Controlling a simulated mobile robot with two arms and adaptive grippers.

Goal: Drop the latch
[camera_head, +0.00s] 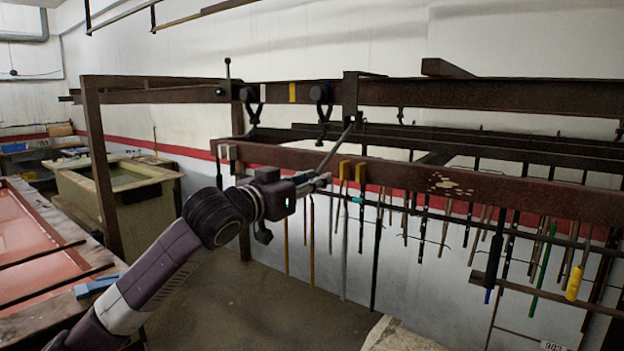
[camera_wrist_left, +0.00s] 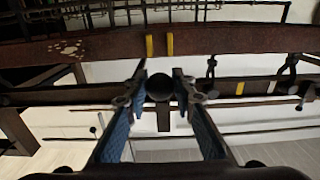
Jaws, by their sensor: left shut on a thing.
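A thin dark latch lever (camera_head: 335,148) slants down and left from beside a short post on the upper rusty rail (camera_head: 430,94). Its lower end is at my left gripper (camera_head: 322,182). In the left wrist view a dark round knob (camera_wrist_left: 159,87) sits between the two blue-padded fingers of the left gripper (camera_wrist_left: 160,92). The left gripper is shut on this knob end. The knob hides the rod behind it. A second dark lever (camera_head: 228,75) with a ball at its top stands upright at the left part of the rail. My right gripper is in neither view.
A front rusty beam (camera_head: 460,188) with two yellow brackets (camera_head: 352,171) runs just beside the left gripper. Several rods and tools hang below it. Dark clamps (camera_head: 321,97) hang from the upper rail. A tank (camera_head: 115,185) stands at the left.

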